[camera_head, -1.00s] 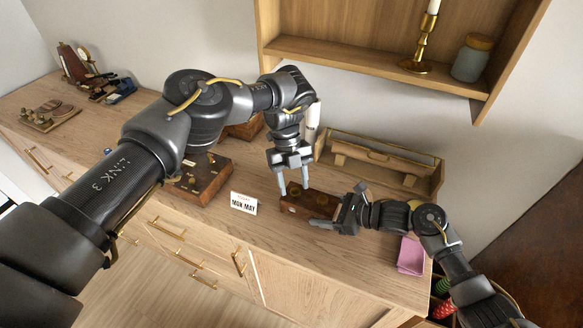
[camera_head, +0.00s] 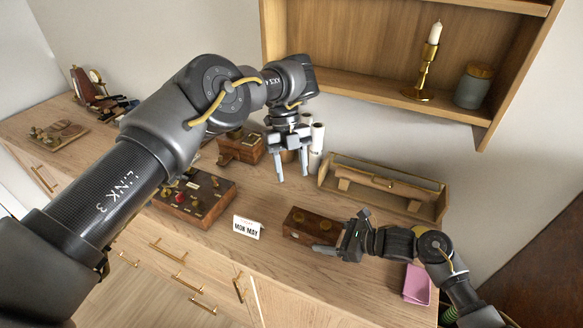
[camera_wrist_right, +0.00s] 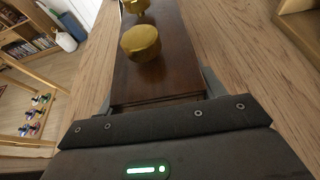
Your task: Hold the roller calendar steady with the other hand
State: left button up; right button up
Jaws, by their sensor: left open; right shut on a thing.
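The roller calendar appears to be the dark wooden box (camera_head: 306,228) with two round brass knobs on top. It lies on the wooden cabinet top. My right gripper (camera_head: 329,240) is shut on its right end, and one finger shows along the near side. In the right wrist view the box (camera_wrist_right: 160,82) runs away between the fingers, with a brass knob (camera_wrist_right: 141,42) close to the gripper. My left gripper (camera_head: 291,177) is open and empty, above and behind the box, apart from it. A white "MON MAY" card (camera_head: 247,228) stands left of the box.
A wooden box with knobs and a red part (camera_head: 205,200) stands to the left. A long tray (camera_head: 425,208) and white rolls (camera_head: 317,140) are behind. A pink item (camera_head: 417,284) lies at the right edge. A shelf (camera_head: 455,112) with a candlestick hangs above.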

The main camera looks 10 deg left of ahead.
jog(key=o, duration=1.2)
jog(key=shift+o, duration=0.2)
